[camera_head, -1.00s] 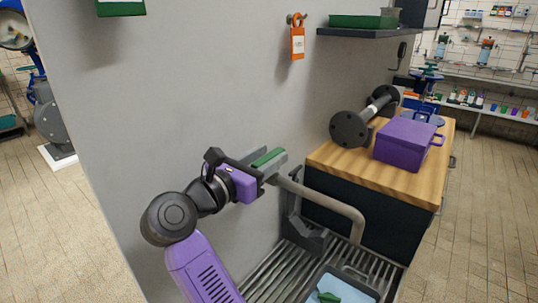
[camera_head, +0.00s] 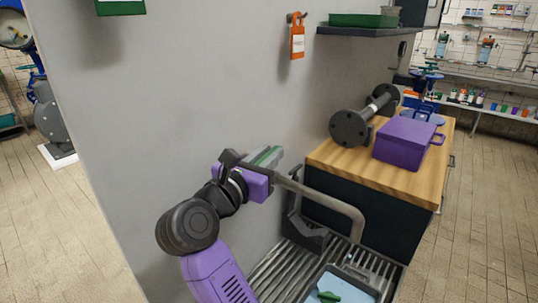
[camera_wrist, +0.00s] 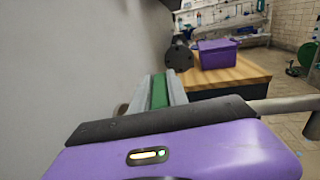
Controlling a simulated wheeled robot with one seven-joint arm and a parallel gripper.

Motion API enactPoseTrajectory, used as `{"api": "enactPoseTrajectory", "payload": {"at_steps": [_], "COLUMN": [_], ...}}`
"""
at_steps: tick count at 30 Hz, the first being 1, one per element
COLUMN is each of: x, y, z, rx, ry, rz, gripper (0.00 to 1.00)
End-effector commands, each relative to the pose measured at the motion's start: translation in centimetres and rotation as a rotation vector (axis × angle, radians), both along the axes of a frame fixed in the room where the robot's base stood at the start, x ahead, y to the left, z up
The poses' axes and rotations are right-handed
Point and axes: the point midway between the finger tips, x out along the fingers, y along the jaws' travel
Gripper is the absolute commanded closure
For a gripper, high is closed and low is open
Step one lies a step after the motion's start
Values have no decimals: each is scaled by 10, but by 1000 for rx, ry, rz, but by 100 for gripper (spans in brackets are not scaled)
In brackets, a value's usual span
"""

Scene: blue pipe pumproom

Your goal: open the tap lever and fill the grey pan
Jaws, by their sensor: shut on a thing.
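The tap's bent grey spout (camera_head: 325,196) comes off the wall and turns down at its right end. My gripper (camera_head: 263,158) is at the spout's wall end, shut on the green tap lever (camera_head: 267,154). In the wrist view the lever (camera_wrist: 159,92) is a green strip between grey sides, running away ahead of my gripper. The grey pan (camera_head: 306,292) is below the spout on the slatted rack, cut off by the bottom edge. Its inside looks light blue with a green piece in it. A small bright spot shows under the spout end; I cannot tell whether it is water.
A wood-topped cabinet (camera_head: 335,160) stands right of the rack, with a purple pot (camera_head: 402,146) and a dark flanged pipe piece (camera_head: 352,124) on it. The grey wall (camera_head: 200,90) is close behind my arm. An orange tag (camera_head: 297,42) and a shelf (camera_head: 365,32) are above.

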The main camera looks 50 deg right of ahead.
Motion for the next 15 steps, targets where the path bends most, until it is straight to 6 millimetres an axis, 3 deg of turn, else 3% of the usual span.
{"api": "enactPoseTrajectory", "payload": {"at_steps": [6, 15], "x": [0, 0], "y": [0, 0], "z": [0, 0], "rx": [0, -1], "ry": [1, 1], "rz": [109, 115], "gripper": [100, 100]}}
